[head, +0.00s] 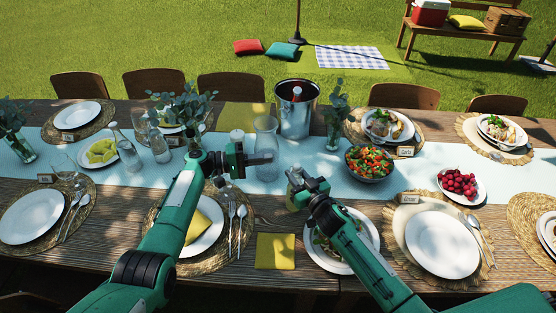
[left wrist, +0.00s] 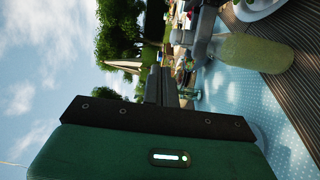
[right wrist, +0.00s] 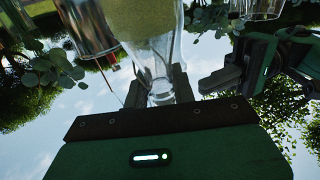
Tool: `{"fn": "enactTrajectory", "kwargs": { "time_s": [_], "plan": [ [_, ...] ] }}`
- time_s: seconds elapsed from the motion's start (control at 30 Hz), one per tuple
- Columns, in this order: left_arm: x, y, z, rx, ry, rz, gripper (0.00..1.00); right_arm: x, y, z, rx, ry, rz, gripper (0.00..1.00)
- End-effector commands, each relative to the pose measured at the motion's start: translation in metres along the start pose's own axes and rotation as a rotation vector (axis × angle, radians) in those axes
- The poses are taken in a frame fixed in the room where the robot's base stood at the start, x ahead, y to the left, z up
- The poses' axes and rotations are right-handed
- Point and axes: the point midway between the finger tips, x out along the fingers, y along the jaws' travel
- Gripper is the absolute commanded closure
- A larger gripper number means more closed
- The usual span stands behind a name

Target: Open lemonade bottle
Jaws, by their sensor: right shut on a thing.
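The lemonade bottle (right wrist: 145,20) is clear glass with cloudy pale yellow liquid. My right gripper (right wrist: 160,88) is shut around its clear neck. In the head view the bottle (head: 292,203) is partly hidden by my right gripper (head: 305,183), near the table's front middle. The left wrist view shows the bottle's yellow body (left wrist: 255,53) at the upper right; its closure is not clear there. My left gripper (head: 268,158) points right, up and left of the bottle and apart from it. Its fingers (left wrist: 162,85) look close together with nothing between them.
A clear glass carafe (head: 265,140) stands right by my left gripper. Behind are a metal bucket (head: 297,112) and a leafy vase (head: 335,125). A salad bowl (head: 370,162) is to the right. Plates and cutlery crowd both sides; a yellow napkin (head: 275,251) lies in front.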

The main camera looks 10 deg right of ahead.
Motion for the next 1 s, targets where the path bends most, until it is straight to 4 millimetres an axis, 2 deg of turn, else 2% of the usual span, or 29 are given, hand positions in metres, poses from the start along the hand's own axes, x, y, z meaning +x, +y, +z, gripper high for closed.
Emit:
{"fn": "enactTrajectory", "kwargs": {
  "time_s": [0.43,0.6,1.0],
  "plan": [
    [0.045,-0.026,0.000,-0.002,0.000,-0.001,1.00,0.000,0.000,0.000,0.001,-0.001,0.000,1.00],
    [0.066,-0.025,0.000,0.000,-0.001,0.001,1.00,0.000,0.000,0.000,0.001,0.000,0.000,1.00],
    [0.083,-0.026,0.000,0.000,0.002,0.000,1.00,0.000,0.000,0.000,0.001,-0.001,0.000,1.00]
  ]
}}
